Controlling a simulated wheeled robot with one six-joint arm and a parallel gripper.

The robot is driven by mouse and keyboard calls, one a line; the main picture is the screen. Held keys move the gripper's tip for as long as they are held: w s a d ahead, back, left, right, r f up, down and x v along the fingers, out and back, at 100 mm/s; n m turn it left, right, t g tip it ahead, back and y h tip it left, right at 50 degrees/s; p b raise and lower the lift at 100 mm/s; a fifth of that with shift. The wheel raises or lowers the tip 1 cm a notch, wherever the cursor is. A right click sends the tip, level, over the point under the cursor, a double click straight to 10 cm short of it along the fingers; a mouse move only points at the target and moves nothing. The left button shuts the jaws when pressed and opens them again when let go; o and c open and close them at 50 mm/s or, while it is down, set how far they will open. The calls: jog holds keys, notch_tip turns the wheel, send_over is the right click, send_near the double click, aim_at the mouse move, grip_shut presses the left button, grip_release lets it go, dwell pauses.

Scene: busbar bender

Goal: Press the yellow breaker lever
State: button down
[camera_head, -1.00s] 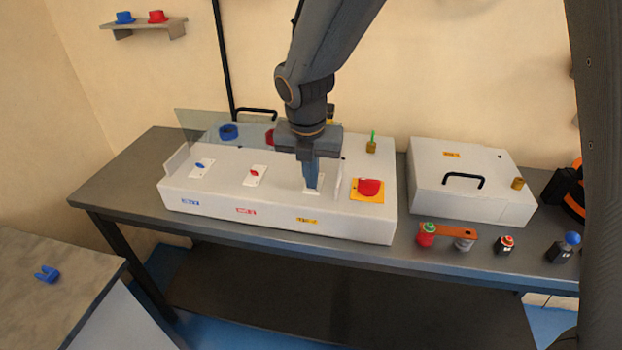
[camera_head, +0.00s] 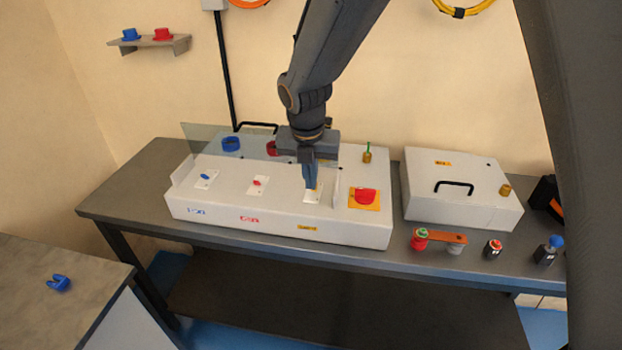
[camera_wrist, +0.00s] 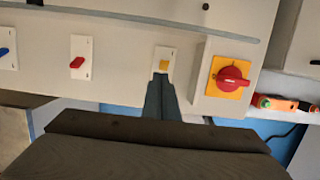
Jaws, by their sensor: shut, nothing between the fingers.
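The yellow lever (camera_wrist: 164,66) shows in the wrist view on its white plate (camera_wrist: 163,54), just past the tip of my gripper. In the head view the lever is mostly hidden behind the fingers, and its plate (camera_head: 313,197) shows beside them. My gripper (camera_head: 310,186) is shut and empty, pointing down at this plate on the white panel box (camera_head: 280,232). In the wrist view my gripper (camera_wrist: 161,80) tip overlaps the plate's near end. I cannot tell whether it touches the lever.
A red rotary knob (camera_head: 364,196) on a yellow plate stands close to the right. Red (camera_head: 259,183) and blue (camera_head: 206,177) levers sit to the left. A white lidded box (camera_head: 462,190) and several small parts stand at the right. A clear upright guard (camera_head: 212,139) is at the back.

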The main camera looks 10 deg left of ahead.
jog(key=shift+r, duration=0.35)
jog(key=shift+d, duration=0.1)
jog(key=shift+r, duration=0.55)
jog(key=b+v, duration=0.1)
jog(key=v, duration=0.5)
jog(key=shift+s+r+b, duration=0.2)
jog(key=shift+r+b, duration=0.1)
jog(key=shift+r, duration=0.05)
